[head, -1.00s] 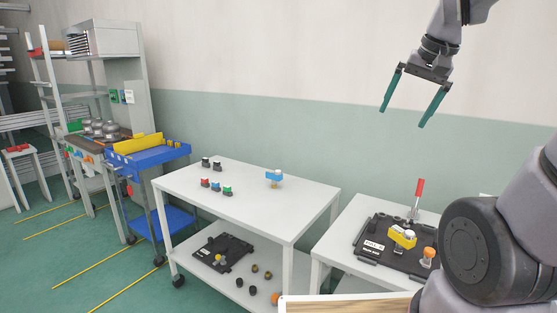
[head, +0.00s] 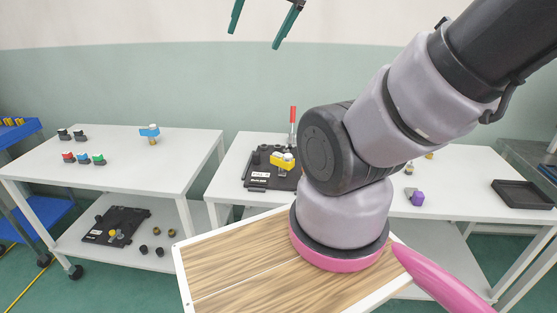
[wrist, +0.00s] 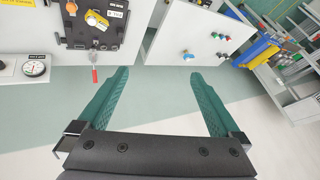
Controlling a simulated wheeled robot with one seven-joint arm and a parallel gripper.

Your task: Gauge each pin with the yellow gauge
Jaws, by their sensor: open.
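My gripper (head: 263,24) is open and empty, its two teal fingers high above the tables at the top of the head view. In the wrist view the fingers (wrist: 153,95) are wide apart with nothing between them. A yellow piece (head: 283,160), possibly the yellow gauge, sits on a black fixture plate (head: 258,183) on the middle table; it also shows in the wrist view (wrist: 97,20). A red-handled lever (head: 293,115) stands at the plate's back. I cannot tell which parts are the pins.
A blue-topped piece (head: 150,131) stands on the left table (head: 150,170). A second black plate (head: 116,226) lies on its lower shelf. A purple piece (head: 418,198) and a black tray (head: 522,195) are on the right. A dial gauge (wrist: 35,68) shows in the wrist view.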

